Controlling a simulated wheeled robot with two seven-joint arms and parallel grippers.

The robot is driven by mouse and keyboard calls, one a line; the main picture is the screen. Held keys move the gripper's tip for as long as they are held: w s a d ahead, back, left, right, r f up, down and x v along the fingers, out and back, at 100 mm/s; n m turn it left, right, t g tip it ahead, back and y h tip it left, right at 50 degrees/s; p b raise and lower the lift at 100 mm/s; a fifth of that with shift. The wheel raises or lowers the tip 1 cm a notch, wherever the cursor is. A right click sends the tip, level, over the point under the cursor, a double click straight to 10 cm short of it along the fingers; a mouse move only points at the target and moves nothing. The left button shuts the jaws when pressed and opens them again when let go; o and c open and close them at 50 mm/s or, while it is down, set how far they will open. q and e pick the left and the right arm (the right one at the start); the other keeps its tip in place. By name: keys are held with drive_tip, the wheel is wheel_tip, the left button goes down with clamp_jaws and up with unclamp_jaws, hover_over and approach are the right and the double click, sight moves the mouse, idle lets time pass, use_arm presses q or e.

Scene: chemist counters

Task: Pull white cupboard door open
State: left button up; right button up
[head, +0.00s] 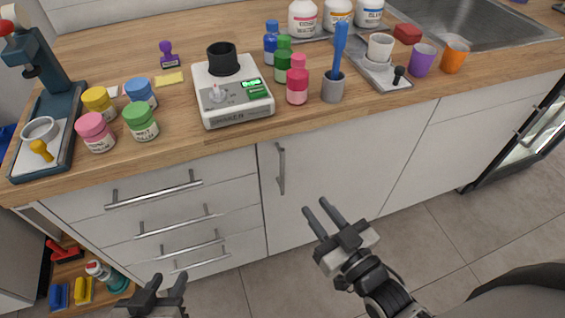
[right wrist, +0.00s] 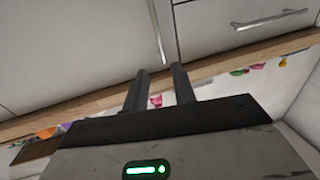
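The white cupboard door (head: 345,165) is under the wooden counter, right of the drawers, and looks shut. Its upright metal bar handle (head: 281,168) is near the door's left edge. In the right wrist view, which looks upside down, the handle (right wrist: 157,30) is at the top, beyond the fingertips. My right gripper (head: 320,207) is in front of the door, low and right of the handle and apart from it. Its fingers are open with nothing between them; they also show in the right wrist view (right wrist: 158,72). My left gripper (head: 168,281) is open and empty at the bottom, before the drawers.
White drawers (head: 130,222) with horizontal bar handles stand left of the door. The counter (head: 180,140) holds a scale (head: 232,110), bottles, jars and cups. An open lower shelf with small items (head: 85,285) is at bottom left. The tiled floor (head: 440,235) to the right is clear.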

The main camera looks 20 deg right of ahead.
sight(284, 166)
drive_tip(key=x, duration=1.4)
drive_tip(key=shift+w+a, duration=0.15)
drive_tip(key=shift+w, duration=0.05)
clamp_jaws()
